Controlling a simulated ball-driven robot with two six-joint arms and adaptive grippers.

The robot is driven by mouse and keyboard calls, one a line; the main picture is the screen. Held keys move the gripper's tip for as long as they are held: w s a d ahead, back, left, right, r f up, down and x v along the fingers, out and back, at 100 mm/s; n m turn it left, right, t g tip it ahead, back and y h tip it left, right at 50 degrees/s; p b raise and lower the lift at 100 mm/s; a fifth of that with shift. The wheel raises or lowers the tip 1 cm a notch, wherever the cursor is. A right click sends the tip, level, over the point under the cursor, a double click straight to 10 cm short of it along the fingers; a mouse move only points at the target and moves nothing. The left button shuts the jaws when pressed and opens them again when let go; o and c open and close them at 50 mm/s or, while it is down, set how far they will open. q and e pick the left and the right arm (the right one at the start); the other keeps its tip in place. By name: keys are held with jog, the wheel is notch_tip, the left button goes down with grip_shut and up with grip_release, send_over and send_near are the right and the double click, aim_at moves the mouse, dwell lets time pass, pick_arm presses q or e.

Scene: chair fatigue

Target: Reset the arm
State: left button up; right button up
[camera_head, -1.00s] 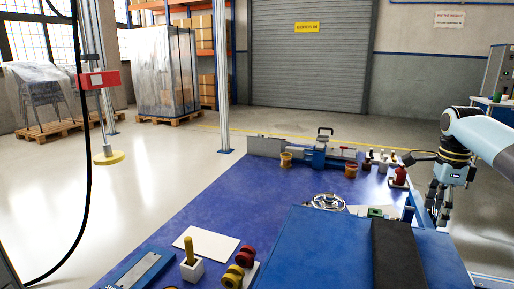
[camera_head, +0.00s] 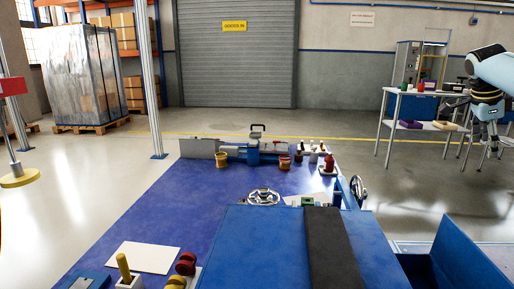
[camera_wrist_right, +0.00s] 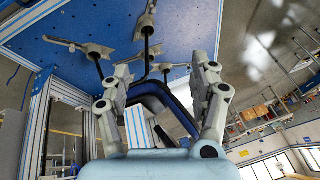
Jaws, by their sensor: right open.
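My right arm comes in at the right edge of the head view. Its gripper (camera_head: 487,140) hangs fingers down, open and empty, apart from the workbench (camera_head: 150,205) and to the right of it. In the right wrist view the two finger pairs of the gripper (camera_wrist_right: 160,78) are spread apart with nothing held between them. Beyond the fingers is a blue panel (camera_wrist_right: 110,35) with dark rods and grey brackets. My left gripper is not in view.
A white-framed table (camera_head: 392,135) with bottles and trays stands behind the right gripper. A blue open bin (camera_head: 455,255) sits at the lower right. The blue bench carries a vise-like fixture (camera_head: 252,150), a handwheel (camera_head: 263,197) and a white sheet (camera_head: 143,256). Grey floor is clear between bench and table.

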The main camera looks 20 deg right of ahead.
jog(key=s+d+f+n+h, duration=0.2)
jog(key=s+d+f+n, duration=0.2)
jog(key=s+f+n, duration=0.4)
jog(key=s+d+f+n+h, duration=0.3)
jog(key=s+d+f+n, duration=0.25)
jog(key=f, duration=0.45)
jog(key=s+f+n+t, duration=0.2)
jog(key=s+f+n, duration=0.3)
jog(key=s+n, duration=0.4)
jog(key=s+f+n+t, duration=0.1)
jog(key=s+f+n, duration=0.4)
jog(key=s+n, duration=0.4)
jog(key=s+a+f+m+g+y, duration=0.15)
jog(key=s+a+f, duration=0.25)
jog(key=a+f, duration=0.85)
jog(key=s+a+f+m+y, duration=0.1)
jog(key=s+a+f+y, duration=0.25)
jog(key=a+f, duration=0.85)
jog(key=s+a+f+y, duration=0.2)
jog(key=a, duration=1.5)
jog(key=s+a+f+m+y+p, duration=0.1)
jog(key=a+f, duration=0.1)
jog(key=a, duration=1.5)
jog(key=shift+s+f+y, duration=0.35)
jog(key=shift+y, duration=0.05)
jog(key=shift+c, duration=0.2)
